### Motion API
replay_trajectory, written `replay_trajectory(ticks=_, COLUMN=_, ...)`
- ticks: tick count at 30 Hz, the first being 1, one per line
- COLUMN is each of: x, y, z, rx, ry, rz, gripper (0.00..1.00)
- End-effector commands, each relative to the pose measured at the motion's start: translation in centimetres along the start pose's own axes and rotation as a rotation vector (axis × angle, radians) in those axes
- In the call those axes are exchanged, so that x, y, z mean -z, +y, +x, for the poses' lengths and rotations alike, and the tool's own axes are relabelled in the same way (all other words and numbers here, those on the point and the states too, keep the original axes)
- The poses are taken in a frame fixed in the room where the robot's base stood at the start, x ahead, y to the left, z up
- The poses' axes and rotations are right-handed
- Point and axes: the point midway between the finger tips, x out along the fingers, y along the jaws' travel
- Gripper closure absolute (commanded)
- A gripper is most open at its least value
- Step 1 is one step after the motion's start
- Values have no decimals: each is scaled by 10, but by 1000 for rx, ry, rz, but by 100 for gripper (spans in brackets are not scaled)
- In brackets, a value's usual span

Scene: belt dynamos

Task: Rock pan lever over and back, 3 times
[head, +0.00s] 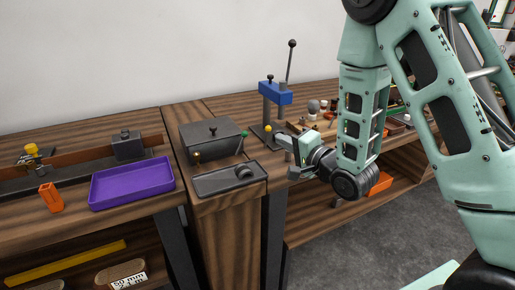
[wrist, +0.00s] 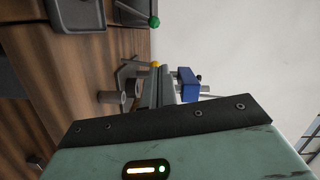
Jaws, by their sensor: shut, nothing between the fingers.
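A short lever with a green knob (head: 244,134) stands at the right of the dark grey lidded box, leaning up and right. The green knob also shows at the top of the wrist view (wrist: 154,21). A yellow knob (head: 268,129) sits low at the blue-headed press and shows just beyond my fingertips in the wrist view (wrist: 155,64). No label shows which lever is the pan lever. My gripper (head: 279,136) is shut and empty, to the right of the green knob and close to the yellow one. I cannot tell if it touches the yellow knob.
The blue-headed press (head: 275,93) with a tall black-knobbed lever (head: 291,60) stands behind my gripper. The lidded box (head: 212,135) and a shallow dark tray (head: 229,180) lie to the left. A purple tray (head: 132,183) is farther left. Small parts crowd the bench right of the press.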

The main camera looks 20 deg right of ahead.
Motion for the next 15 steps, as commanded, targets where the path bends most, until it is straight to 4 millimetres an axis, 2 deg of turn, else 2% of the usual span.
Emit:
replay_trajectory(ticks=1, x=-2, y=5, z=1, rx=4, ry=2, rz=0, gripper=100)
replay_trajectory(ticks=3, x=-1, y=-2, z=17, rx=1, ry=-2, rz=-1, gripper=100)
replay_trajectory(ticks=9, x=-4, y=-2, z=56, rx=0, ry=-4, rz=0, gripper=100)
replay_trajectory(ticks=15, x=-23, y=-1, z=73, rx=0, ry=-2, rz=0, gripper=100)
